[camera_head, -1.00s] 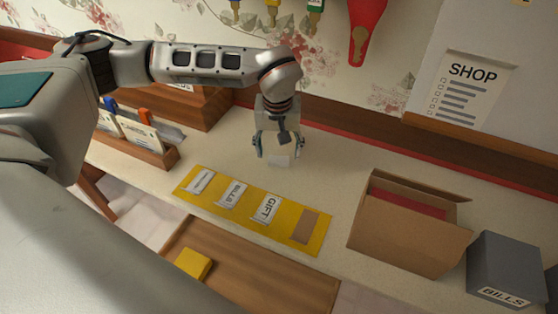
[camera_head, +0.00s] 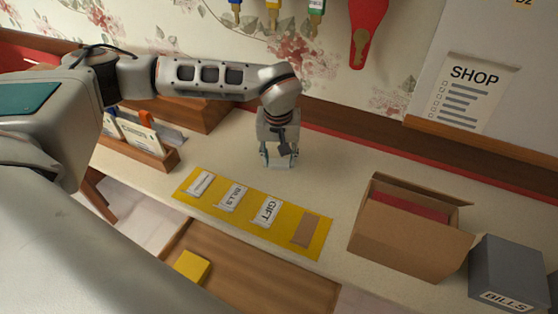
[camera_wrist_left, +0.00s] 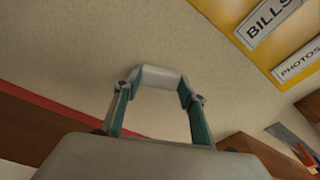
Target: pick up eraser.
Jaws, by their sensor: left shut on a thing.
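The eraser (camera_wrist_left: 162,78) is a small white block on the cream counter. In the left wrist view it lies between the two fingertips of my left gripper (camera_wrist_left: 160,92), which is shut on it. In the head view my left gripper (camera_head: 279,160) points down at the counter behind the yellow strip, and the eraser is mostly hidden by the fingers. My right gripper is not in view.
A yellow strip (camera_head: 284,236) with labelled cards lies in front of the gripper. An open cardboard box (camera_head: 395,237) and a grey bills box (camera_head: 505,265) stand to the right. A wooden card holder (camera_head: 150,157) stands to the left. An open drawer (camera_head: 255,270) holds a yellow block (camera_head: 192,266).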

